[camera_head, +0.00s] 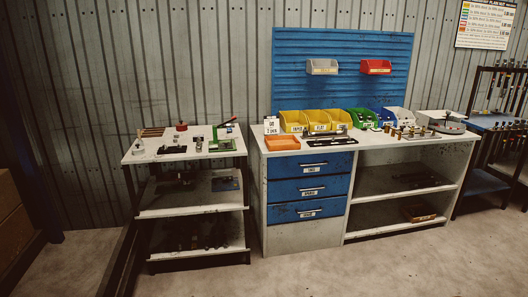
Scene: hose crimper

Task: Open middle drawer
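The workbench (258,200) at the centre has a stack of three blue drawers on its left side. The middle drawer (334,186) is shut, its blue front level with the others. Nothing blocks the view of the drawer fronts. My gripper is not in view.
A shelved side table (195,210) stands left of the workbench. Colored bins, including a yellow bin (293,120), and an orange tray (282,143) sit on the bench top. Open shelves (402,186) lie right of the drawers. The floor in front is clear.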

